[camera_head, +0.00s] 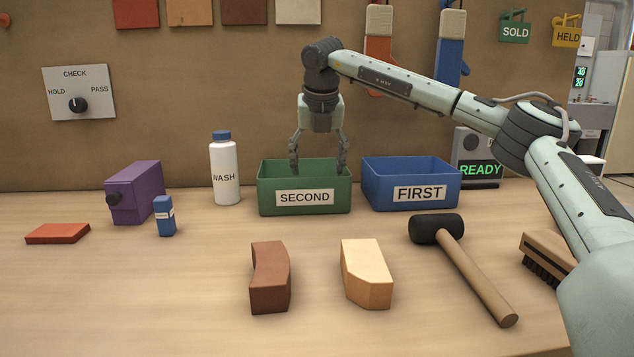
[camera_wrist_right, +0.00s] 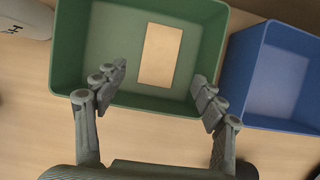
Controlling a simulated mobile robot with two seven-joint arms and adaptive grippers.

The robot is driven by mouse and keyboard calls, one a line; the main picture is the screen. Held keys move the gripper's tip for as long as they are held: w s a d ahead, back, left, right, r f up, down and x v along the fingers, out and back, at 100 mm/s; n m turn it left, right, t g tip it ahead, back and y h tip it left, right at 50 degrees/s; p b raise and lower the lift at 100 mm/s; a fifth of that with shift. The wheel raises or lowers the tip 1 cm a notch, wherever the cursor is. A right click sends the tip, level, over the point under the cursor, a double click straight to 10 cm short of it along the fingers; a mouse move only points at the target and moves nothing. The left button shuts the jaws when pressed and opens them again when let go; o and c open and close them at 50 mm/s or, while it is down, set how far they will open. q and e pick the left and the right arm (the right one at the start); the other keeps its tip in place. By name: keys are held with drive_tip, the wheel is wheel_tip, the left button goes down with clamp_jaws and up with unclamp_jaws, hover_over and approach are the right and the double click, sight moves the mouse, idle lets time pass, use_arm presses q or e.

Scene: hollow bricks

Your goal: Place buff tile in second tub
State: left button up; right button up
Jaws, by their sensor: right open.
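The green tub labelled SECOND (camera_head: 268,198) stands at the back of the bench. In the right wrist view the tub (camera_wrist_right: 70,60) is seen from above. The buff tile (camera_wrist_right: 160,55) lies inside it, apart from the fingers; in the head view the tub's front wall hides it. My right gripper (camera_head: 318,166) points down over the tub, its fingertips at about rim height. In the wrist view its fingers (camera_wrist_right: 160,77) are spread wide with nothing between them. My left gripper is out of view.
The blue FIRST tub (camera_head: 374,190) stands close on the right. A wash bottle (camera_head: 225,172) is on the left. In front are a brown brick (camera_head: 268,278), a cream brick (camera_head: 367,275) and a mallet (camera_head: 462,265). A red tile (camera_head: 57,233) lies far left.

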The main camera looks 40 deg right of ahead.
drive_tip(key=v, duration=0.5)
drive_tip(key=shift+r, duration=0.2)
idle(0.3)
